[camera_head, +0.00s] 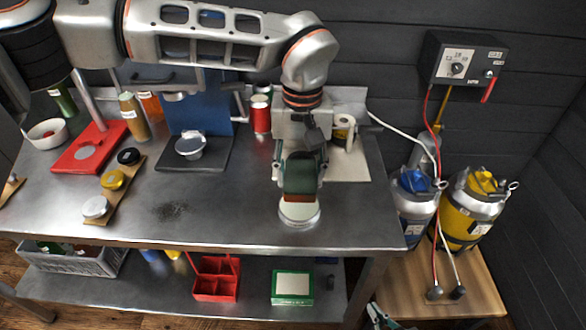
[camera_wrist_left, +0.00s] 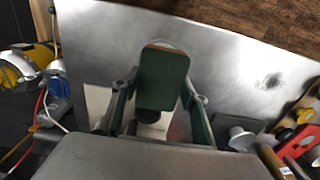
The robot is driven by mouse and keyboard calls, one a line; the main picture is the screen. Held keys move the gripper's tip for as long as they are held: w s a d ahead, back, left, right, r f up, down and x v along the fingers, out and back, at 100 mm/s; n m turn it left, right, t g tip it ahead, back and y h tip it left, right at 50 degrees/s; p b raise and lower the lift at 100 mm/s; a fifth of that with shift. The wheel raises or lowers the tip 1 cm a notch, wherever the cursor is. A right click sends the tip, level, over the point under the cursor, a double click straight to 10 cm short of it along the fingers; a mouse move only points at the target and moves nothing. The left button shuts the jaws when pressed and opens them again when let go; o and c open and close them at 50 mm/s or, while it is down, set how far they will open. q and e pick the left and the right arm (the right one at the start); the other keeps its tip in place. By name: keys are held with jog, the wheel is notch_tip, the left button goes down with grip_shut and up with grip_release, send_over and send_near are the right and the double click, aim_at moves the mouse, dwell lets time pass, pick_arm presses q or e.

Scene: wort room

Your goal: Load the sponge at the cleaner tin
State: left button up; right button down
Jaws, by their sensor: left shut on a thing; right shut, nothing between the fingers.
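My left gripper (camera_head: 301,178) is shut on the sponge, which shows a reddish-brown face (camera_head: 300,182) in the head view. In the left wrist view the sponge (camera_wrist_left: 162,80) is a green block with a brown edge, between the two fingers of the gripper (camera_wrist_left: 162,100). The cleaner tin (camera_head: 299,214), a low round tin with a pale top, stands near the bench's front edge, directly below the sponge. The sponge hides part of it, and I cannot tell whether they touch. My right gripper (camera_head: 377,316) shows only partly at the bottom edge, shut and empty.
The steel bench (camera_head: 240,215) is clear left of the tin, apart from a dark stain (camera_head: 172,211).

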aim_at(299, 205)
pick_arm(q)
jog(key=shift+f+b, duration=2.1)
jog(key=shift+f, duration=0.6)
jog(key=shift+f, duration=0.15)
jog(key=shift+f, duration=0.35)
dwell(0.9)
jog(key=shift+r+p, duration=1.65)
jog(key=shift+r, duration=0.45)
jog(key=shift+r+p, duration=1.25)
jog(key=shift+r, duration=0.2)
